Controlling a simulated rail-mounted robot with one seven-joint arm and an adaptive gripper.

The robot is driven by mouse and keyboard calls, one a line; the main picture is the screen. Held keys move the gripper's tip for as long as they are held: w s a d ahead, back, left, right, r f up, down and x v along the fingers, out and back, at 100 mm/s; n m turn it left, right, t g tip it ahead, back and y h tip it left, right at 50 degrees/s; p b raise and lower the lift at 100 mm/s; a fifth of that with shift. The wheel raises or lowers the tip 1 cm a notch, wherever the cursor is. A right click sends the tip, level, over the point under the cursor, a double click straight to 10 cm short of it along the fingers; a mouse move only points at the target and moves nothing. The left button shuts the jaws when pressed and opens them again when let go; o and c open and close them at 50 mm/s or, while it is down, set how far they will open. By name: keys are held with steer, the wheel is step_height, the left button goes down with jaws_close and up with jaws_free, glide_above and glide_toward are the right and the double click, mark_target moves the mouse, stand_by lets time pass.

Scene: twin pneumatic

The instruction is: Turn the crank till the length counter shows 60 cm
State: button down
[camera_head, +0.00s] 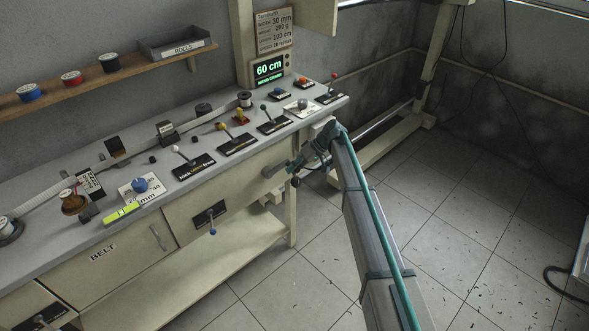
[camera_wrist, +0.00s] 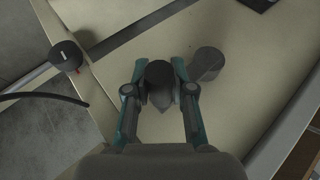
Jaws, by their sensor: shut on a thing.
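The length counter (camera_head: 269,69) shows 60 cm in green digits on the bench's back panel. The crank (camera_head: 273,170) is on the bench front near its right end. In the wrist view, its grey round part (camera_wrist: 208,62) is right of my fingers. My gripper (camera_head: 293,168) is at the crank, and in the wrist view (camera_wrist: 159,74) its two fingers are shut on the dark crank handle (camera_wrist: 160,84), one on each side. The far part of the handle and its link to the crank are partly hidden.
The bench top (camera_head: 226,115) carries several levers, knobs and spools. A shelf (camera_head: 130,73) with spools and a ROLLS tray (camera_head: 177,45) is on the wall. The floor at right is mostly clear.

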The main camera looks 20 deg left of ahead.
steer(key=c, duration=1)
jaws_free()
steer(key=shift+o, duration=0.2)
steer(key=v, duration=1.2)
